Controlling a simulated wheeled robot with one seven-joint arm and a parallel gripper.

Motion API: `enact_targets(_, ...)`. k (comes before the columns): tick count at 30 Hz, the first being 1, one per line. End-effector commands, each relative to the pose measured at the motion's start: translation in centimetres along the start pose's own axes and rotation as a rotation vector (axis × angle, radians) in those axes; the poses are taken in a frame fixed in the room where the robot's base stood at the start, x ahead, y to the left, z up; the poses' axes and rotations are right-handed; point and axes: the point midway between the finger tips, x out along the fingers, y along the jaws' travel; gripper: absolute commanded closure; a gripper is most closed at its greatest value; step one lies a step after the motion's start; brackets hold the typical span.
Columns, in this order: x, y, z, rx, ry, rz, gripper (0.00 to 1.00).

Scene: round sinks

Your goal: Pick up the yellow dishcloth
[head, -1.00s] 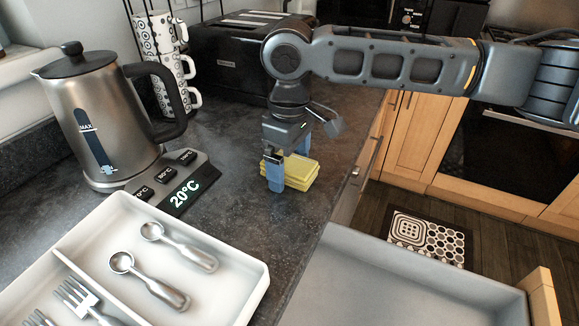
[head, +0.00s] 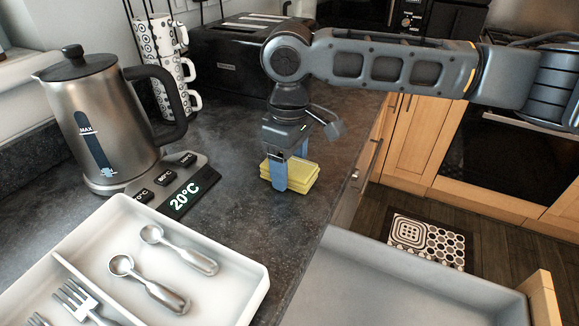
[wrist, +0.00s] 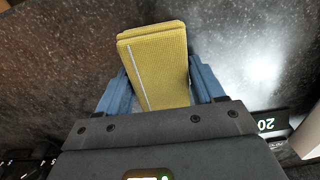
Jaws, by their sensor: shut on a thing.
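The yellow dishcloth (head: 300,174) is a folded, thick pad on the dark counter near its front edge. My gripper (head: 290,172) points down over it, with one blue finger in front of the cloth and the other behind. In the wrist view the dishcloth (wrist: 158,62) lies between the two blue fingers of my gripper (wrist: 160,92). The jaws are shut on the cloth. It appears still at counter level; I cannot tell whether any gap lies beneath it. The near finger hides part of the cloth in the head view.
A steel kettle (head: 98,125) stands left on a base with a lit display (head: 185,195). A white cutlery tray (head: 225,268) holds spoons and forks in front. A black toaster (head: 228,62) and patterned mugs (head: 163,70) stand behind. An open drawer (head: 400,285) lies at lower right.

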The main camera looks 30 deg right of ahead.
Motion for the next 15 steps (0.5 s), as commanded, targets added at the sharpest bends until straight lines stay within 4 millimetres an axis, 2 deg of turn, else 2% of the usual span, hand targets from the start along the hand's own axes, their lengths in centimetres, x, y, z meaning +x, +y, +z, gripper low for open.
enact_targets(5,-1.1,0.0,-0.1,-0.001,0.003,0.0,0.62)
enact_targets(10,-4.0,0.0,-0.1,-0.002,0.005,0.0,0.62)
enact_targets(15,-6.2,2.1,3.4,0.004,0.004,0.0,0.62)
